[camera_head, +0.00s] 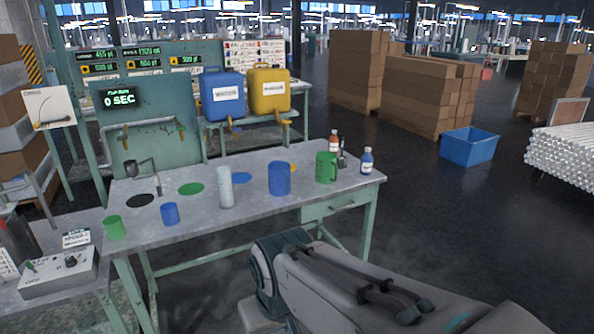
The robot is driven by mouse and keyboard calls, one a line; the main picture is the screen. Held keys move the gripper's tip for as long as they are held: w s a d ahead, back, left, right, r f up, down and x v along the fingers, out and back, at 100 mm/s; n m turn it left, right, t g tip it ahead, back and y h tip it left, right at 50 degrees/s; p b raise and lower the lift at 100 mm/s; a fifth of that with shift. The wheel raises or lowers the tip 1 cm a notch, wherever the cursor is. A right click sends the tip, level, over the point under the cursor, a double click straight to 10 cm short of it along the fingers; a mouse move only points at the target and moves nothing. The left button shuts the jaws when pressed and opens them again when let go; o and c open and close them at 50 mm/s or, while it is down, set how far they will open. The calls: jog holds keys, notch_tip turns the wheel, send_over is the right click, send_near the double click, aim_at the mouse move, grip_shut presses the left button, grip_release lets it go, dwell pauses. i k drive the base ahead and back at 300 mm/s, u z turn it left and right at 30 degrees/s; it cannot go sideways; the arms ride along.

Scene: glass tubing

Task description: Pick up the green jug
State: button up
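The green jug (326,168) stands upright on the right part of the grey worktable (245,206). It has a handle on its right side. A blue jug (279,179) stands to its left, apart from it. My arm shows in the lower right of the head view, in front of the table. My gripper's fingers do not show, and nothing of mine touches the green jug.
Bottles with red (333,142) and blue (367,161) liquid stand close to the green jug. A pale cylinder (225,188), a green cup (114,227) and a blue cup (169,214) stand further left. A blue bin (468,147) is on the floor, right.

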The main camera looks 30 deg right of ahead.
aim_at(325, 166)
jog(key=z, duration=0.6)
jog(key=i, duration=0.55)
jog(key=z, duration=1)
jog(key=i, duration=1.65)
jog(key=u, duration=1.1)
jog(key=i, duration=0.35)
jog(key=u, duration=0.4)
